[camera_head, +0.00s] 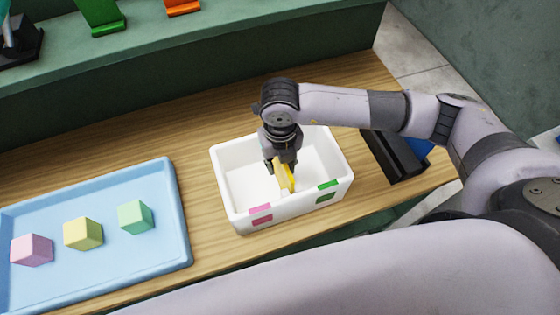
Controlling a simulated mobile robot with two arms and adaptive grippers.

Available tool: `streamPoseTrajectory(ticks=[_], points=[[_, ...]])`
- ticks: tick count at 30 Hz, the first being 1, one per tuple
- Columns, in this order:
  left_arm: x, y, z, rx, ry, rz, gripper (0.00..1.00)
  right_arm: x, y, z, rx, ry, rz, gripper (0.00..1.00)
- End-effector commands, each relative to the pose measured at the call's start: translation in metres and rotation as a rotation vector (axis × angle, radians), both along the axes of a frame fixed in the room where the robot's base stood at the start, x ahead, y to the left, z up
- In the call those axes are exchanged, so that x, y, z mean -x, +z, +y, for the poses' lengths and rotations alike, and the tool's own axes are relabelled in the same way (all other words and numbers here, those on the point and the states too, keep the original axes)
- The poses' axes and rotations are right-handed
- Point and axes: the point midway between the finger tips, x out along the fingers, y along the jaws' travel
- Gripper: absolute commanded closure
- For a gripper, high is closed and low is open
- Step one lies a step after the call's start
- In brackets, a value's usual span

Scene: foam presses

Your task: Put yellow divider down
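The yellow divider (287,177) is a thin upright piece inside the white box (232,188), near the box's middle. My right gripper (282,167) reaches down into the box from above and is shut on the divider's upper part. The gripper hides part of the divider, and I cannot tell whether its lower edge touches the box floor. The box has pink marks (261,213) on the left of its front side and green marks (327,190) on the right. My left gripper is not in view.
A blue tray (110,275) on the left holds a pink cube (32,250), a yellow cube (83,233) and a green cube (135,216). A black object (392,157) stands right of the box. A green shelf (200,45) runs behind the wooden table (120,140).

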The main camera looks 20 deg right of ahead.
Motion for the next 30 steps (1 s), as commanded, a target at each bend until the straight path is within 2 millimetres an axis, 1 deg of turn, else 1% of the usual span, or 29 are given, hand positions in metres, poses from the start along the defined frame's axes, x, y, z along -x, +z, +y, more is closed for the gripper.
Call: streamPoseTrajectory(ticks=[5, 8, 11, 18, 21, 25, 30], points=[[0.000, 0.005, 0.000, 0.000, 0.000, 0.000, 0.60, 0.000, 0.004, 0.000, 0.000, 0.000, 0.000, 0.72], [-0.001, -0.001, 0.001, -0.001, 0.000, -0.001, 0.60, -0.001, 0.013, 0.000, -0.001, 0.000, -0.004, 0.72], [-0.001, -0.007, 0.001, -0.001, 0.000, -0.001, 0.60, -0.001, 0.032, 0.000, -0.002, 0.002, -0.006, 0.72], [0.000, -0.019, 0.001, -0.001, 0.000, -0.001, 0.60, -0.001, 0.085, 0.001, -0.002, 0.001, -0.006, 0.72], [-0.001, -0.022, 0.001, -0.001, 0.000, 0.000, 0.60, -0.001, 0.102, 0.001, -0.002, 0.001, -0.004, 0.72], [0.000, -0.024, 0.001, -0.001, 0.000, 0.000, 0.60, -0.001, 0.117, 0.000, 0.000, 0.000, -0.002, 0.72], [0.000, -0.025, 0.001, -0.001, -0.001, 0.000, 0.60, 0.000, 0.123, 0.000, 0.000, 0.000, -0.001, 0.72]])
